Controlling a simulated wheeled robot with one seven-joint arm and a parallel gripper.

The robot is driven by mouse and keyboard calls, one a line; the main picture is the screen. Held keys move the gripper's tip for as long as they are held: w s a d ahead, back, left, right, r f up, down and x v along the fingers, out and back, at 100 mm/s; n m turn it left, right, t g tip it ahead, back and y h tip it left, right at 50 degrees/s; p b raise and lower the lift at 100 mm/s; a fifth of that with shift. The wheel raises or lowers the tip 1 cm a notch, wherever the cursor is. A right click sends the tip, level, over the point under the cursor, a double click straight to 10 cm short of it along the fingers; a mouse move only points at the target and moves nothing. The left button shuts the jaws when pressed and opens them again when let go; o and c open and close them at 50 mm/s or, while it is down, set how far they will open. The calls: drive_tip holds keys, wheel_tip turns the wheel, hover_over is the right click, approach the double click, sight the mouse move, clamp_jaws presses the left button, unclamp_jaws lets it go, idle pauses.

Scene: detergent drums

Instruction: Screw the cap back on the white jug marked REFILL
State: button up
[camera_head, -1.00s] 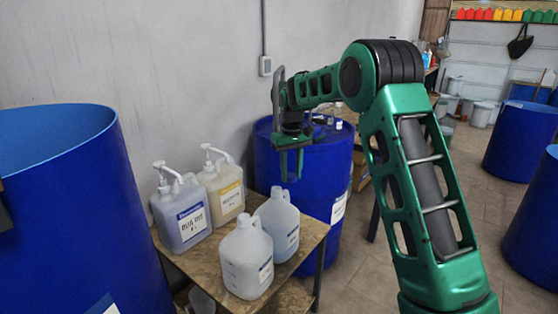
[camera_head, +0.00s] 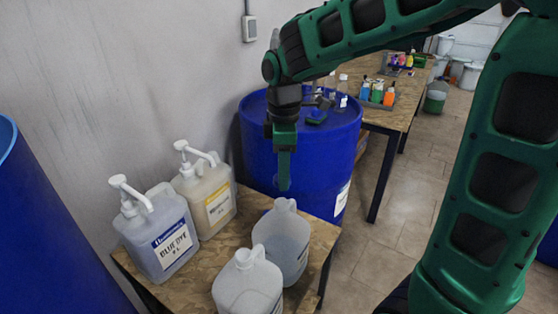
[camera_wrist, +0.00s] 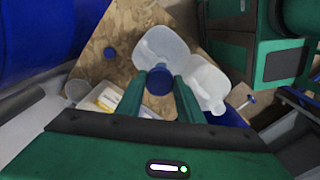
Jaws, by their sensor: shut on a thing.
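Two translucent white jugs stand on the wooden table in the head view: a rear jug (camera_head: 284,240) and a front jug (camera_head: 248,287). Their labels are too small or turned away to read, so I cannot tell which is marked REFILL. My gripper (camera_head: 284,186) points down above and behind the rear jug. In the wrist view my gripper (camera_wrist: 160,92) is shut on a blue cap (camera_wrist: 158,82). One jug (camera_wrist: 160,47) shows just beyond the cap, the other (camera_wrist: 207,82) to its right. Another blue round cap-like disc (camera_wrist: 109,53) lies on the bare wood.
Two pump jugs, a blue-dye one (camera_head: 160,238) and a yellow-labelled one (camera_head: 208,200), stand at the table's left. A blue drum (camera_head: 325,150) is behind the wooden table (camera_head: 190,268), with small bottles on top. A second bench (camera_head: 398,118) holds coloured bottles.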

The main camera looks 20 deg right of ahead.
drive_tip(key=shift+s+a, duration=0.1)
drive_tip(key=shift+f, duration=2.4)
drive_tip(key=shift+f, duration=0.3)
drive_tip(key=shift+f, duration=1.05)
idle(1.3)
drive_tip(key=m, duration=0.4)
drive_tip(key=shift+s+m, duration=0.1)
drive_tip(key=shift+m, duration=0.7)
